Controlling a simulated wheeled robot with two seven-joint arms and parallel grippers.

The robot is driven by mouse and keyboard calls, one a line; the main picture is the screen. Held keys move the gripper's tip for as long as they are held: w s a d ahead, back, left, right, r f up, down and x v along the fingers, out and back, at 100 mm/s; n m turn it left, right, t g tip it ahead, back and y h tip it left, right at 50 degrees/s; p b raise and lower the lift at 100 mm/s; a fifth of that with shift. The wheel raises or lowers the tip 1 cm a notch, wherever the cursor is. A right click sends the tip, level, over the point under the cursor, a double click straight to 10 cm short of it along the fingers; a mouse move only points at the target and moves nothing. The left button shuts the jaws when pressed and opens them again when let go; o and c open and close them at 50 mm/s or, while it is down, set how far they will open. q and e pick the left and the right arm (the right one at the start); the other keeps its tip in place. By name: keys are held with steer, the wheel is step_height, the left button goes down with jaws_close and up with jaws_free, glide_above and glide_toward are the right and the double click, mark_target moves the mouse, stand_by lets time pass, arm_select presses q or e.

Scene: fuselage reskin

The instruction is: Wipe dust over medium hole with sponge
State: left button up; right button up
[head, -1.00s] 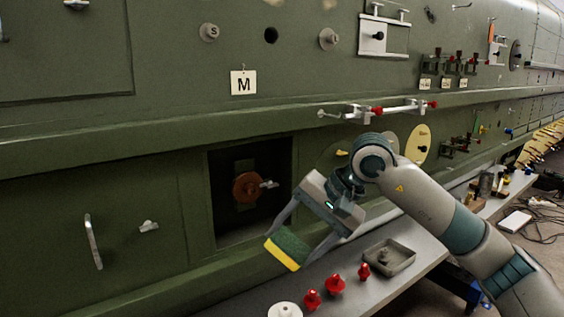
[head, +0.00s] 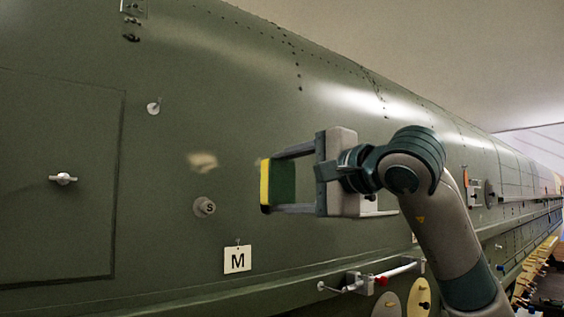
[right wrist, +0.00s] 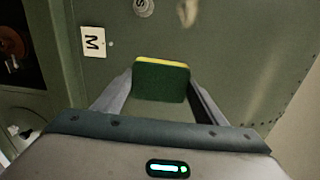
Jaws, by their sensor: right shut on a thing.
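My right gripper (head: 268,184) is shut on a green and yellow sponge (head: 284,183), raised beside the upper green skin, yellow face toward the left. The sponge also shows between the fingers in the right wrist view (right wrist: 160,82). A pale dust patch (head: 203,161) lies on the skin to the left of the sponge, above the plug marked S (head: 204,207); a gap shows between sponge and patch. The M label (head: 237,260) hangs below the sponge. The medium hole cannot be made out; the sponge and gripper may cover it. My left gripper is not in view.
A hatch panel with a wing latch (head: 63,179) is at the left. A small peg (head: 154,107) stands out of the skin at upper left. A ledge and a rod with red ends (head: 381,280) lie below my right arm. The skin left of the sponge is mostly clear.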

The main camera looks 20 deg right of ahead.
mark_target(284, 161)
steer(key=r, duration=0.3)
steer(key=shift+s+d+r+t, duration=0.3)
steer(key=shift+s+r, duration=0.05)
steer(key=shift+r, duration=0.05)
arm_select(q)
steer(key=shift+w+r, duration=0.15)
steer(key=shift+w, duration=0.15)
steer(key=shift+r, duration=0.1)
arm_select(e)
steer(key=shift+w, duration=0.1)
steer(key=shift+p+x, duration=1.15)
steer(key=shift+x, duration=1.3)
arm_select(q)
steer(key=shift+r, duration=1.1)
arm_select(e)
steer(key=shift+w+a, duration=0.25)
steer(key=shift+w, duration=0.15)
arm_select(q)
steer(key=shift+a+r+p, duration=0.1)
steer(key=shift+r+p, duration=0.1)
steer(key=shift+p, duration=0.1)
arm_select(e)
steer(key=shift+x, duration=0.95)
steer(key=shift+d, duration=0.1)
